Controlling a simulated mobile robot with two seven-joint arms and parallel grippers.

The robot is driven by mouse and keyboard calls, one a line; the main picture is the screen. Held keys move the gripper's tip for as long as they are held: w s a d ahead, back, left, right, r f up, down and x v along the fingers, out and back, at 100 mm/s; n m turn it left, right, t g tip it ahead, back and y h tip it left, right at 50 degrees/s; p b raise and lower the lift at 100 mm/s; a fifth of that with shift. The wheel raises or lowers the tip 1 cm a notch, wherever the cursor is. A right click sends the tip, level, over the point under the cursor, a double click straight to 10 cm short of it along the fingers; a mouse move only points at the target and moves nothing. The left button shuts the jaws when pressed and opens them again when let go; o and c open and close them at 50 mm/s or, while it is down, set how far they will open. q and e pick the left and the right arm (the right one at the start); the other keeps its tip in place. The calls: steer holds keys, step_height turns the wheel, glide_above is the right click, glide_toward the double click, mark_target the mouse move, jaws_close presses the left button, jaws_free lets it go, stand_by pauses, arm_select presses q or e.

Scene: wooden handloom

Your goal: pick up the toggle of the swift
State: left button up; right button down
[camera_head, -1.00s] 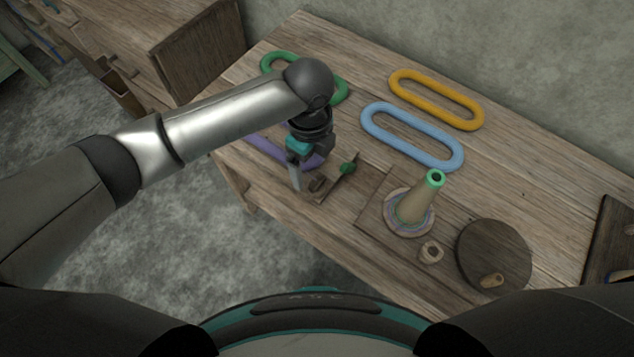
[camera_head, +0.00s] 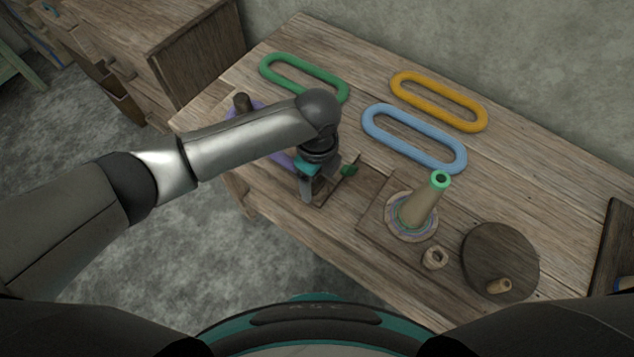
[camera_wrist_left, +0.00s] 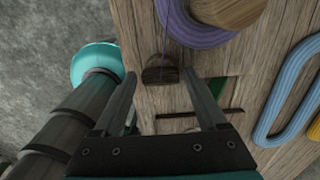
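A small dark wooden piece with a rounded edge, which looks like the toggle (camera_wrist_left: 160,75), lies at the table edge in the left wrist view. A thin line runs from it toward a purple ring (camera_wrist_left: 192,28) and a round wooden piece (camera_wrist_left: 228,10). My left gripper (camera_head: 313,196) is over the table's front edge. In the left wrist view its fingers (camera_wrist_left: 159,74) are open, one on each side of the toggle, with gaps showing. In the head view the gripper hides the toggle. My right gripper is not in view.
A small green piece (camera_head: 349,170) sits right beside the gripper. Green (camera_head: 304,75), blue (camera_head: 414,138) and yellow (camera_head: 438,100) loops lie farther back on the table. A cone (camera_head: 420,204), a small wooden ring (camera_head: 434,257) and a dark disc (camera_head: 500,260) stand to the right.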

arm_select(q)
steer(key=c, duration=1.1)
steer(key=shift+o, duration=0.2)
